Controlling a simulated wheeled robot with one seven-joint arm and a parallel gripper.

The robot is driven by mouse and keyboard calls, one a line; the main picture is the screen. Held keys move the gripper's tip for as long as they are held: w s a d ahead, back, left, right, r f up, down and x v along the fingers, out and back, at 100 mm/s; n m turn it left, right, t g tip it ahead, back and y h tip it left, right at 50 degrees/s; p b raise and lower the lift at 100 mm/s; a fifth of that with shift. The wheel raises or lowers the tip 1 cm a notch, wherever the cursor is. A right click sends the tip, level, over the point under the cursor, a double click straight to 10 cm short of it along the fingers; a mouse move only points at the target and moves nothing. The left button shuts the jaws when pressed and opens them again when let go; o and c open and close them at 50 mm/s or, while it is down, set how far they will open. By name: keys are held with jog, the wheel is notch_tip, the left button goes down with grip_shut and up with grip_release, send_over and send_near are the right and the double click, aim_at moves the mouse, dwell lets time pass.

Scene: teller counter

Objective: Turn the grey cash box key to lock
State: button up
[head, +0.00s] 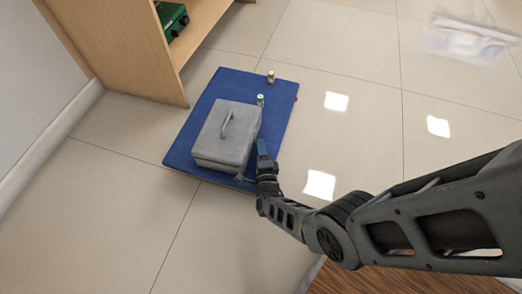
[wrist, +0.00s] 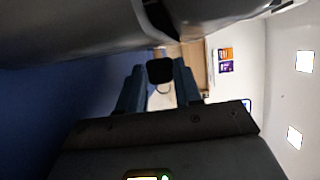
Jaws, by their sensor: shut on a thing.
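The grey cash box (head: 222,137) stands on a blue mat on the floor, with its handle on top of the lid. My gripper (head: 262,150) is low against the box's right side in the head view. In the wrist view the jaws (wrist: 160,82) are shut on a small black piece (wrist: 160,70), which looks like the key's head. The box's grey side (wrist: 75,28) fills the top of that view, close to the fingertips. The lock and the key's shaft are hidden, so I cannot tell how far the key is turned.
The blue mat (head: 270,92) also holds a small green-topped cylinder (head: 260,100) and a small brownish cylinder (head: 270,77) behind the box. A wooden shelf unit (head: 135,50) with a green box (head: 172,20) stands at the back left.

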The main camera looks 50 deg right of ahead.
jog(key=shift+w+a, duration=0.1)
jog(key=o, duration=1.1)
jog(key=shift+c, duration=0.2)
jog(key=shift+s+a+r+p, duration=0.15)
jog(key=shift+s+a+p, duration=0.2)
jog(key=shift+s+p, duration=0.1)
jog(key=p+v, duration=0.2)
jog(key=v, duration=0.4)
jog(key=shift+s+a+p, duration=0.2)
jog(key=shift+s+p, duration=0.1)
jog(key=shift+p, duration=0.05)
